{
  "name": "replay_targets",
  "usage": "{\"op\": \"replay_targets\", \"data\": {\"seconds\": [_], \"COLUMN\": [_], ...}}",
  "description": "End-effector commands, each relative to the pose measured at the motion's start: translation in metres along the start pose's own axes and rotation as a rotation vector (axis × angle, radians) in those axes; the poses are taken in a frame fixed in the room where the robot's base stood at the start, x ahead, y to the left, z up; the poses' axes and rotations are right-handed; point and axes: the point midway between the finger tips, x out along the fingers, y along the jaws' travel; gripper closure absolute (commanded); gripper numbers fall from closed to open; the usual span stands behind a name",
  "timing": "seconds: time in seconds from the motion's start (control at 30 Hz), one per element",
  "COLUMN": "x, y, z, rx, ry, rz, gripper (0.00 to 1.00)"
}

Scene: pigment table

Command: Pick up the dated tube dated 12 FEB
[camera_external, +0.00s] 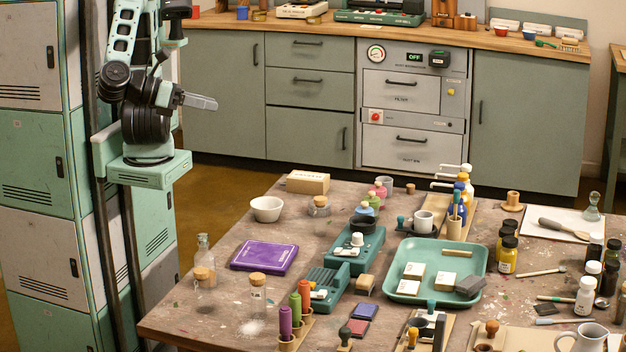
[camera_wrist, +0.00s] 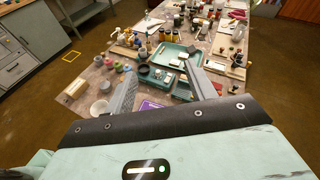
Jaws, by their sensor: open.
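No date 12 FEB can be read in either view, so I cannot tell which thing is the dated tube. In the external view, a purple tube (camera_external: 285,324), a green tube (camera_external: 296,308) and a red tube (camera_external: 305,293) stand upright in a wooden rack at the table's front. Corked glass vessels (camera_external: 257,291) stand left of them. My gripper (camera_external: 202,102) is raised at the left, well apart from the table. In the wrist view, my gripper (camera_wrist: 160,69) has its two fingers spread, with nothing held between them.
A teal tray (camera_external: 440,258) with pale blocks sits mid-table. Bottles (camera_external: 507,254) crowd the right. Cabinets (camera_external: 222,95) line the back; floor lies between them and the table.

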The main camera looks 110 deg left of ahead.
Motion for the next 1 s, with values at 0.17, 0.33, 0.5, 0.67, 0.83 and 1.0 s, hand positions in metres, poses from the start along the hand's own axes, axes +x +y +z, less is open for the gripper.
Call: {"op": "replay_targets", "data": {"seconds": [0.17,0.33,0.5,0.67,0.83,1.0], "x": [-0.080,-0.149,-0.164,-0.144,-0.122,-0.100], "y": [-0.040,-0.056,-0.051,-0.040,-0.027,-0.014], "z": [-0.030,-0.047,-0.092,-0.150,-0.216,-0.285], "rx": [0.153,0.236,0.278,0.274,0.275,0.273], "ry": [-0.110,-0.205,-0.253,-0.251,-0.252,-0.250], "rz": [-0.288,-0.498,-0.572,-0.569,-0.568,-0.567], "gripper": [0.45,0.45,0.45,0.45,0.45,0.45]}}
